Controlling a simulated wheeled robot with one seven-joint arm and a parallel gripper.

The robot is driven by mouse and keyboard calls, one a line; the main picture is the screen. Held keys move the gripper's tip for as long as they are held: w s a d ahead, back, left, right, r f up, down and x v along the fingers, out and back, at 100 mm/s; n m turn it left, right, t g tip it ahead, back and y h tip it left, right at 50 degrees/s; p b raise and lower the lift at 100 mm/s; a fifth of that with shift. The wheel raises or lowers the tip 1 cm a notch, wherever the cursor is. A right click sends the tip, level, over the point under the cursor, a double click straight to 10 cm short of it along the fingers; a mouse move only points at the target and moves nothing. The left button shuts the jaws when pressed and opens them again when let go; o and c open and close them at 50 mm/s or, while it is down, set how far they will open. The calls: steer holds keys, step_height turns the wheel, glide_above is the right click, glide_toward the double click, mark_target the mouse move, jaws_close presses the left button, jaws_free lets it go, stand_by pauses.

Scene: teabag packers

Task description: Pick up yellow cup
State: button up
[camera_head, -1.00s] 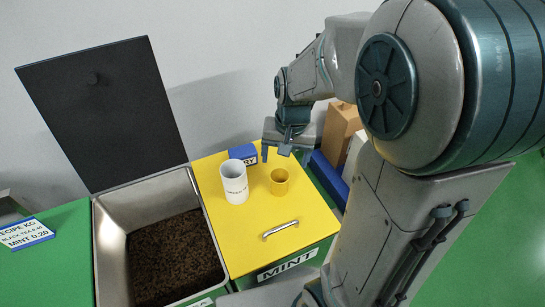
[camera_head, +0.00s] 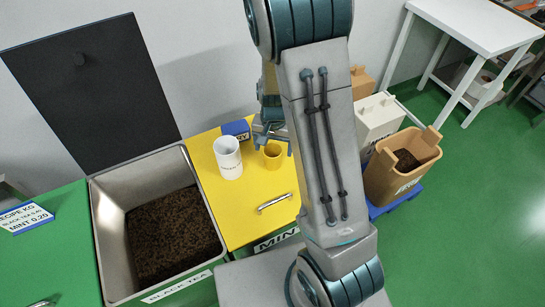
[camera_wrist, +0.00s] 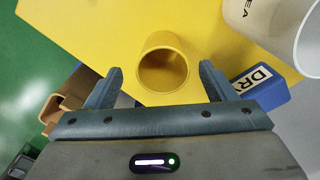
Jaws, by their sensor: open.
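The yellow cup (camera_head: 273,156) stands upright on the yellow mint lid (camera_head: 240,204), right of a white cup with lettering (camera_head: 228,158). My gripper (camera_head: 271,143) is at the cup's far side, partly hidden behind my arm. In the wrist view the yellow cup (camera_wrist: 164,66) shows its open mouth, empty inside. My gripper (camera_wrist: 160,78) is open there, with one finger on each side of the cup and gaps to both. The white cup (camera_wrist: 285,28) is at the upper right of that view.
A blue block with lettering (camera_head: 236,130) stands behind the cups; it also shows by the right finger in the wrist view (camera_wrist: 260,88). A metal handle (camera_head: 275,203) rises from the lid. An open bin of black tea (camera_head: 117,184) is left; tan containers (camera_head: 400,180) stand right.

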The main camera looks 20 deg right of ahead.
steer(key=shift+w+a+f+p, duration=0.1)
steer(key=shift+f+p, duration=0.15)
steer(key=shift+f, duration=1.25)
steer(key=shift+w+a+f+p, duration=0.1)
steer(key=shift+f+p, duration=0.1)
steer(key=shift+f, duration=1.25)
steer(key=c, duration=1.1)
